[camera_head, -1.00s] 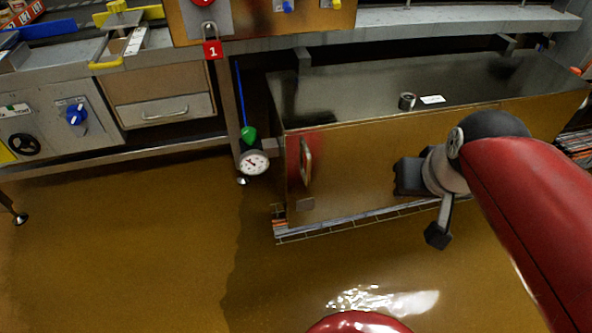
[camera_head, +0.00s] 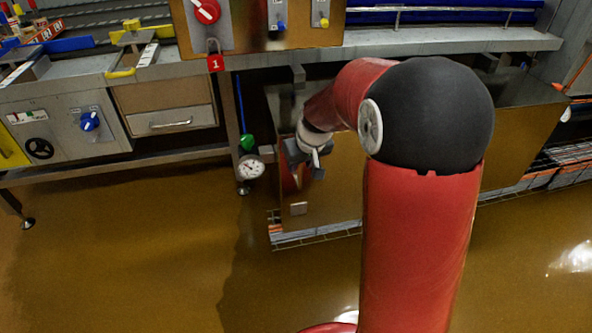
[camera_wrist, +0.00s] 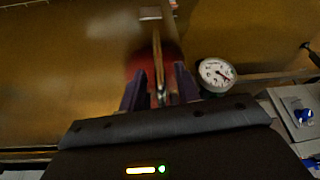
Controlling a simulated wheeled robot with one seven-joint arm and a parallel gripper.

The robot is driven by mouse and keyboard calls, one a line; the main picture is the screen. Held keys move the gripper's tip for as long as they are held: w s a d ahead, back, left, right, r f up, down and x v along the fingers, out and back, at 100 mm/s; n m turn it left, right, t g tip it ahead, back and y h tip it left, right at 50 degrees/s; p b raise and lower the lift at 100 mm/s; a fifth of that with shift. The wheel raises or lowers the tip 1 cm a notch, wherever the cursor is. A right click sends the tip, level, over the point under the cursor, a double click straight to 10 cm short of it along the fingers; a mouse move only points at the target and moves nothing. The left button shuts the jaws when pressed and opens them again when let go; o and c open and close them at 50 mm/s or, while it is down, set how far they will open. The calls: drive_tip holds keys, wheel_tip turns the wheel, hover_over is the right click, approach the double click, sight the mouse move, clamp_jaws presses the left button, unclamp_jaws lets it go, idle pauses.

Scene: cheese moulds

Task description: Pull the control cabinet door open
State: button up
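The control cabinet is the low, brownish reflective box under the bench; its front door face (camera_head: 335,205) is flat against the body and looks shut. Its upright bar handle, on a red patch at the left end, is mostly hidden by my gripper (camera_head: 305,160) in the head view. In the wrist view the handle (camera_wrist: 158,72) stands between the two dark fingers of my gripper (camera_wrist: 157,88). The fingers are apart, with a gap visible beside the handle. I cannot tell whether either finger touches it.
A round dial gauge (camera_head: 251,168) hangs by a table leg just left of the cabinet; it also shows in the wrist view (camera_wrist: 216,73). The bench (camera_head: 180,153) runs above and left. Brown floor (camera_head: 150,260) in front is clear. My red arm hides the cabinet's middle.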

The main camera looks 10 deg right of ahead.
drive_tip(key=shift+x, duration=1.85)
clamp_jaws()
